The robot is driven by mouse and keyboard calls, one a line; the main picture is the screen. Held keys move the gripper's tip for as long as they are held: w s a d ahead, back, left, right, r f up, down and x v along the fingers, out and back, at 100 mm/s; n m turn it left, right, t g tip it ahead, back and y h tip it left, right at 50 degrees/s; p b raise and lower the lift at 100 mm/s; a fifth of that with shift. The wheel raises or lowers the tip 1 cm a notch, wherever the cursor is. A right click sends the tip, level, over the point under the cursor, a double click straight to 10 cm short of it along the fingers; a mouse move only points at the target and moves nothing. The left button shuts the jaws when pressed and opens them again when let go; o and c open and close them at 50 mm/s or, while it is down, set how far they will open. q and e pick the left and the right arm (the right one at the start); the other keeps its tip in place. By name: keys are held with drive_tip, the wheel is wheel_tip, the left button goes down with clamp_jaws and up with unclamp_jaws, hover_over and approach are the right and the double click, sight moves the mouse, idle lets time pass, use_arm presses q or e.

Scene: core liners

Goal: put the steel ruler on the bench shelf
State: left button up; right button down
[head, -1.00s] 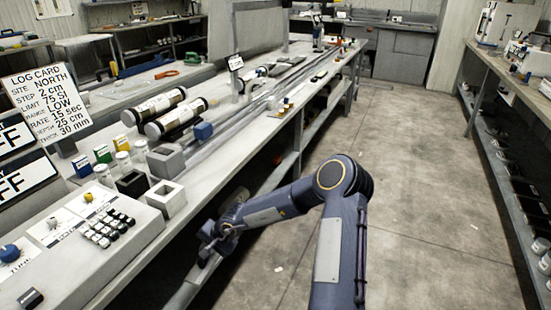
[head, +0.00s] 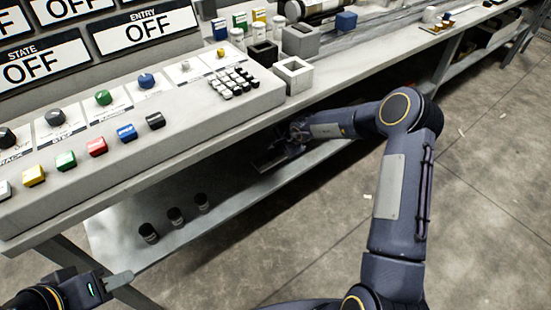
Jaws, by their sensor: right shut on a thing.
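The bench shelf (head: 232,200) is the pale lower board under the bench top in the head view. My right gripper (head: 277,155) is beneath the bench top's front edge, over the far part of this shelf. It is shut on a thin, dark-looking piece, taken to be the steel ruler (head: 264,164). Shadow and the gripper hide most of it, and I cannot tell whether it touches the shelf. My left gripper (head: 122,279) is at the lower left, in front of the bench and apart from the shelf; its finger gap cannot be made out.
Several small black cylinders, one of them here (head: 175,217), stand on the near part of the shelf. Bare shelf lies between them and my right gripper. Above, the bench top carries a control panel (head: 190,103) and an open white block (head: 293,76).

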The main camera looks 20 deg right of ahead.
sight(275, 153)
drive_tip(key=shift+w+a+f, duration=0.55)
drive_tip(key=shift+f, duration=0.25)
drive_tip(key=f, duration=0.1)
drive_tip(key=f+b, duration=0.1)
drive_tip(key=f, duration=0.1)
drive_tip(key=shift+w+a+f+b, duration=0.2)
drive_tip(key=shift+f+b, duration=0.1)
drive_tip(key=c, duration=1.4)
unclamp_jaws()
drive_tip(key=shift+s+f, duration=0.1)
drive_tip(key=shift+o, duration=0.2)
drive_tip(key=p+v, duration=0.4)
drive_tip(key=v, duration=0.8)
